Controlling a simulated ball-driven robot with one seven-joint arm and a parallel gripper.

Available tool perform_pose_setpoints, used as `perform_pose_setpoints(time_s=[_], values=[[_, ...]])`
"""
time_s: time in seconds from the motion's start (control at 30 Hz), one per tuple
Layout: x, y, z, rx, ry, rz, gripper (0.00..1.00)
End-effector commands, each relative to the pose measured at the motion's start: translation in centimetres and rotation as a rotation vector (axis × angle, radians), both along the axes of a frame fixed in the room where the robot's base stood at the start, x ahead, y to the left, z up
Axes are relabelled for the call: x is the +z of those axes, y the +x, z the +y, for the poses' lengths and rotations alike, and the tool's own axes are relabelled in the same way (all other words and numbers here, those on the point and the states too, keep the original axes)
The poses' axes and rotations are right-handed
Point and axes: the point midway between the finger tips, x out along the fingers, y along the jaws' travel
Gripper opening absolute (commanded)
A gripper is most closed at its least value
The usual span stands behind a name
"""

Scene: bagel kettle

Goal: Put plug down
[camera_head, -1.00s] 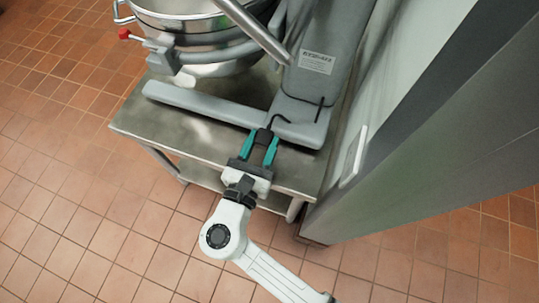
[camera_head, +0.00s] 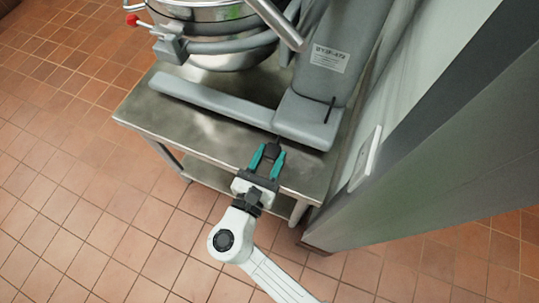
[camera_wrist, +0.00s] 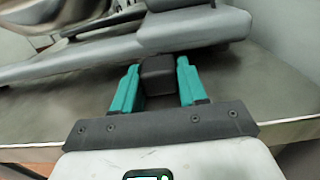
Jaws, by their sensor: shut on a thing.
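The black plug (camera_head: 271,151) is between the teal fingers of my gripper (camera_head: 267,156), near the front edge of the metal table (camera_head: 152,107). In the wrist view the plug (camera_wrist: 158,76) shows as a dark block between the two fingers of my gripper (camera_wrist: 158,84). My gripper is shut on it. Whether the plug touches the tabletop cannot be told. A short dark piece of cord shows beyond the plug, toward the grey mixer base (camera_head: 306,119).
The grey mixer with a steel bowl (camera_head: 232,57) stands on the table. A red knob (camera_head: 132,19) sticks out at its left. A grey wall or cabinet with a pale handle-like plate (camera_head: 365,158) rises close on the right. Tiled floor lies open at the left.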

Motion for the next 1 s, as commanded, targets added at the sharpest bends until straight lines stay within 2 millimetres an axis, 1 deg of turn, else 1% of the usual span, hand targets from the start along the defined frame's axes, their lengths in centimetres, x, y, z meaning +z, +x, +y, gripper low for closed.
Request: perform_pose_setpoints(time_s=[0.37,0.4,0.67,0.9,1.0], values=[[-1.3,0.0,-0.1,0.002,0.0,0.009,0.07],[-1.4,0.0,-0.1,0.003,0.0,0.009,0.43],[-1.6,-0.1,-0.2,0.003,-0.001,0.011,0.68],[-1.6,-0.1,-0.3,0.0,-0.001,0.01,0.68],[-1.0,-0.1,-0.3,-0.001,-0.001,0.01,0.68]])
